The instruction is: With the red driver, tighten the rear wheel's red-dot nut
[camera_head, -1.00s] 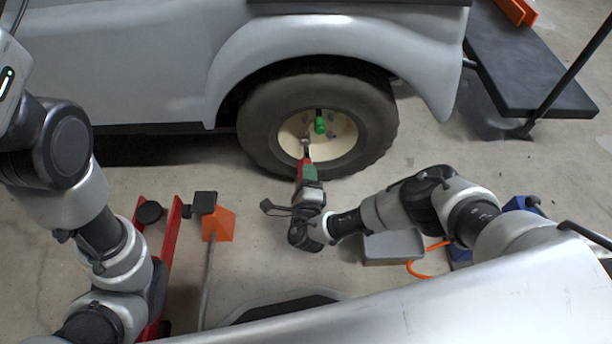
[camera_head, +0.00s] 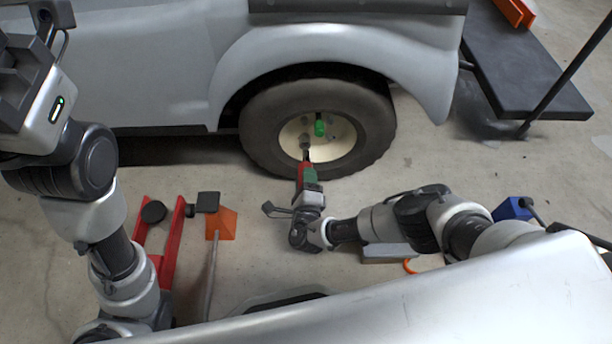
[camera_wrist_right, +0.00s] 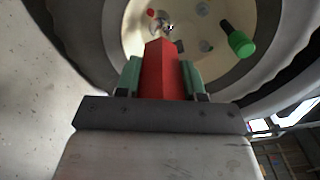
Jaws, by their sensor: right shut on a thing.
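My right gripper (camera_head: 309,184) has its green fingers shut on the red driver (camera_head: 304,170). The right wrist view shows the driver (camera_wrist_right: 160,72) clasped between both fingers, pointing at the wheel hub. The driver's tip is over the left part of the cream rim of the rear wheel (camera_head: 262,122); I cannot tell whether it touches a nut. A small red dot (camera_wrist_right: 150,12) shows on the rim, near the tip, in the right wrist view. A green-handled piece (camera_head: 320,127) sticks out of the hub. My left gripper (camera_head: 18,85) is partly in view at upper left, jaws unclear.
The cart's grey body (camera_head: 160,70) and fender overhang the wheel. A red floor jack (camera_head: 172,245) and an orange wedge (camera_head: 222,223) are at lower left. A grey tray (camera_head: 385,253) lies behind my right arm. A black step (camera_head: 530,75) is at upper right.

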